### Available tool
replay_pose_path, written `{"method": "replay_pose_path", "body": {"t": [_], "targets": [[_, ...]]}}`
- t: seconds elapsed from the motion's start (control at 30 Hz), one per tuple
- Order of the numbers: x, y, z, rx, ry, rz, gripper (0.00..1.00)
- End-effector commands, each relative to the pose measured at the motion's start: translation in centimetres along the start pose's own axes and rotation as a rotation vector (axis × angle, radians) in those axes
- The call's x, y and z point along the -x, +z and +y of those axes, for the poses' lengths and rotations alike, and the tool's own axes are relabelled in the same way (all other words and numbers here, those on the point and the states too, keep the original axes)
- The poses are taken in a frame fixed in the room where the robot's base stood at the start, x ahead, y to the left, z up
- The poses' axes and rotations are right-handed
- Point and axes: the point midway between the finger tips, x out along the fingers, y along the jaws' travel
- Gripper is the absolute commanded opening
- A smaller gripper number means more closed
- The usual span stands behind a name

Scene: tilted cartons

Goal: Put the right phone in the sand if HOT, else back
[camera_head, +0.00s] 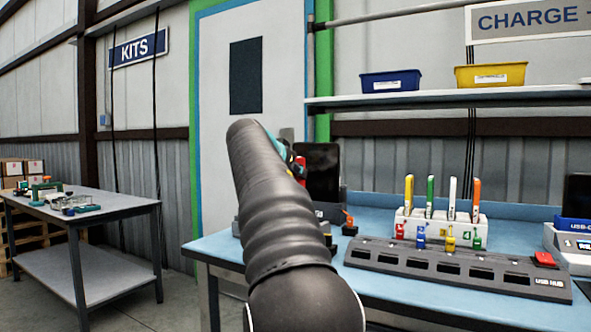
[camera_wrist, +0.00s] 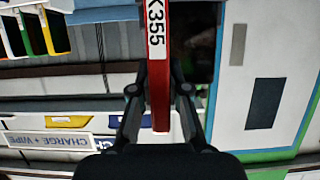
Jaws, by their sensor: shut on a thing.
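My gripper (camera_wrist: 160,92) is shut on a narrow red item (camera_wrist: 160,98) with a white label reading "K355", seen edge-on between the fingers. I cannot tell for sure that this is a phone. In the head view my gripper is mostly hidden behind my arm; a bit of red shows beside it. A dark-screened phone (camera_head: 322,165) stands upright on the blue bench just right of my gripper. Another dark phone (camera_head: 578,194) stands in a blue dock at the far right, cut by the frame edge. No sand can be made out.
A blue bench (camera_head: 390,196) carries a black USB hub (camera_head: 455,268) and a white rack (camera_head: 440,227) with several coloured sticks. Blue (camera_head: 390,80) and yellow (camera_head: 490,75) bins sit on a shelf above. A grey table (camera_head: 100,203) stands at left, with open floor between.

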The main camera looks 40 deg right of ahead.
Motion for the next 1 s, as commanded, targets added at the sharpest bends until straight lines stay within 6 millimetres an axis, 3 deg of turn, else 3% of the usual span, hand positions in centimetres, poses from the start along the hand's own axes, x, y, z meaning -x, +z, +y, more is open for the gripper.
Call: {"method": "replay_pose_path", "body": {"t": [1.0], "targets": [[-2.1, 5.2, 0.0, 0.000, -0.002, 0.002, 0.00]]}}
